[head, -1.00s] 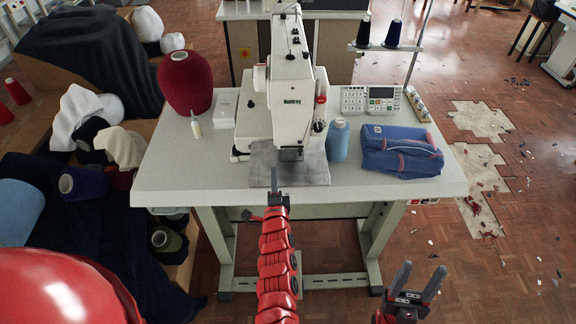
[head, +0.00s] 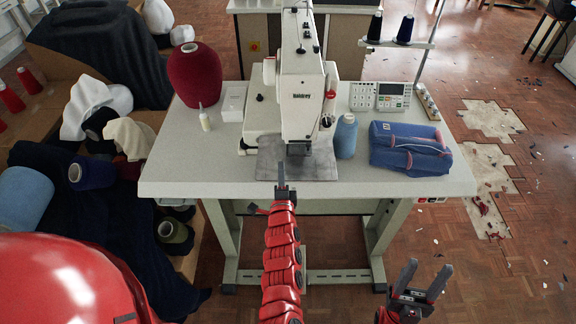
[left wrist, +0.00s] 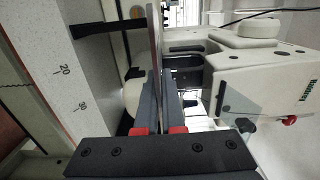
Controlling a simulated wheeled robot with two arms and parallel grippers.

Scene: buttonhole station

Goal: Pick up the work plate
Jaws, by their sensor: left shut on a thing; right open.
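The work plate (head: 268,166) is a thin grey sheet at the front of the sewing machine, below its needle head. My left gripper (head: 282,184) is at the plate's front edge, left of its middle, and shut on it. In the left wrist view the plate (left wrist: 154,45) shows edge-on as a thin strip between the dark fingers (left wrist: 158,110). A dark band lies on the table beside it there; I cannot tell how high the plate is above the table. My right gripper (head: 423,275) is open and empty, in front of the table at the right.
The white sewing machine (head: 302,95) stands behind and over the plate. A small bottle (head: 204,119) and a dark red cone (head: 195,76) are to the left. The table's (head: 210,170) front left is clear.

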